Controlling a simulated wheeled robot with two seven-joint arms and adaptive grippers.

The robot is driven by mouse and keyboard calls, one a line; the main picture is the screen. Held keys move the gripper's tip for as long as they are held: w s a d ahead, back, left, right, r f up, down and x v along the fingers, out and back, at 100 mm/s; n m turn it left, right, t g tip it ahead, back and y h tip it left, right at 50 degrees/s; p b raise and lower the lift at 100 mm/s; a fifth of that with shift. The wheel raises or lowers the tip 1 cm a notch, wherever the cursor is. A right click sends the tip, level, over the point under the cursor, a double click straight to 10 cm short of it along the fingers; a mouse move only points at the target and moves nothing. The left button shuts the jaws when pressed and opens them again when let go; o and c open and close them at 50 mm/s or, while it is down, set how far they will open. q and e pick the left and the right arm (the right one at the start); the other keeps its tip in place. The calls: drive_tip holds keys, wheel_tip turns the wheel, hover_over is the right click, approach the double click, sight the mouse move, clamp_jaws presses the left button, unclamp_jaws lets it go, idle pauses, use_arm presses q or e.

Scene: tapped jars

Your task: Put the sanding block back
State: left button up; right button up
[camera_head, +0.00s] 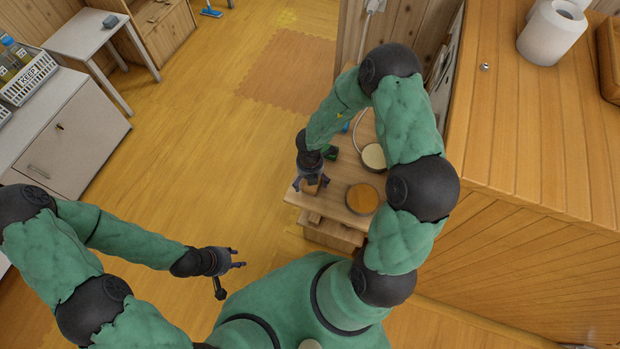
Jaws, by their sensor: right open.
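My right gripper (312,184) is open and points down over the left front part of a small wooden table (335,210). A small tan-brown block (313,188), possibly the sanding block, shows between its fingers. I cannot tell whether the fingers touch it, and the gripper hides part of it. My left gripper (231,278) is open and empty, over the floor to the left of my body and well away from the table.
On the table stand a round cream-topped jar (373,156) and a round orange-brown-topped jar (362,198). A dark green object (331,153) lies behind the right gripper. A wooden counter (530,120) with white rolls (552,32) bounds the right.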

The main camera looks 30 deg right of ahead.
drive_tip(key=shift+r, duration=0.1)
wheel_tip(320, 180, up, 12)
drive_tip(key=p, duration=0.6)
drive_tip(key=f+n, duration=0.1)
drive_tip(key=n, duration=0.3)
drive_tip(key=s+f+n, duration=0.1)
drive_tip(key=f+n, duration=0.1)
drive_tip(key=n, duration=0.3)
drive_tip(key=s+f+n+h, duration=0.1)
drive_tip(key=f+n, duration=0.1)
drive_tip(key=n, duration=0.3)
drive_tip(key=shift+t, duration=0.4)
drive_tip(key=a+n, duration=0.1)
drive_tip(key=n, duration=0.2)
drive_tip(key=s+a+f+n, duration=0.1)
drive_tip(key=n, duration=0.2)
drive_tip(key=a+f+n, duration=0.1)
drive_tip(key=n, duration=0.3)
drive_tip(key=shift+s+f+t+y, duration=0.25)
drive_tip(key=shift+t+y, duration=0.05)
drive_tip(key=s+a+f+n+y, duration=0.1)
drive_tip(key=s+a+n, duration=0.3)
drive_tip(key=n, duration=0.6)
drive_tip(key=s+a+f+n+g+y, duration=0.1)
drive_tip(key=s+a+n+y, duration=0.2)
drive_tip(key=a+n, duration=0.4)
drive_tip(key=s+n, duration=0.1)
drive_tip(key=n, duration=0.1)
drive_tip(key=shift+s+f+n, duration=0.25)
drive_tip(key=shift+n, duration=0.15)
